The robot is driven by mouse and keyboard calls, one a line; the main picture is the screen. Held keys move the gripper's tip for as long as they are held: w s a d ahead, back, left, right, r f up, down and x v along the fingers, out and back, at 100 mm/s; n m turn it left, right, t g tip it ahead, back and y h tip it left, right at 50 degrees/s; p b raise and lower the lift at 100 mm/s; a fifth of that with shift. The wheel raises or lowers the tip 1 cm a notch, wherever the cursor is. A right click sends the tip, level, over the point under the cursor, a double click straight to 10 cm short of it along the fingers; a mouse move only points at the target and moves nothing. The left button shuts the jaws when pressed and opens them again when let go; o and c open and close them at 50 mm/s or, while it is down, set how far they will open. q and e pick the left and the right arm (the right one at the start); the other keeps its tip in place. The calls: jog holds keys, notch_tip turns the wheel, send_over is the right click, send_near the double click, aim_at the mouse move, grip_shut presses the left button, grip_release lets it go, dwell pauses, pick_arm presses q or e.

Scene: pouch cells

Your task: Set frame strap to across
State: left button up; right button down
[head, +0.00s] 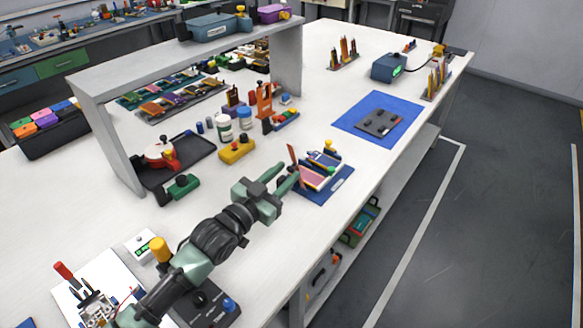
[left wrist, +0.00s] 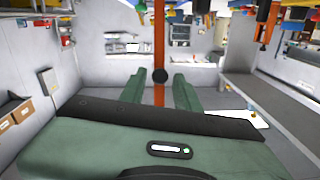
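A frame on a blue base (head: 340,186) stands near the table's front edge in the head view, with a pinkish flat cell (head: 312,178) on it. Its red-brown strap (head: 292,154) stands up steeply at the frame's left side, not lying across. My left gripper (head: 280,179) is beside the strap, its fingers pointing at it. The knob appears between the spread fingers of my left gripper (left wrist: 159,92), with gaps on both sides. My right gripper is not in view.
A blue mat (head: 350,122) with a dark plate (head: 380,123) lies behind the frame. White table is clear right of my left forearm.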

aim_at(289, 171)
pick_arm(q)
jog(key=shift+x, duration=1.6)
grip_shut()
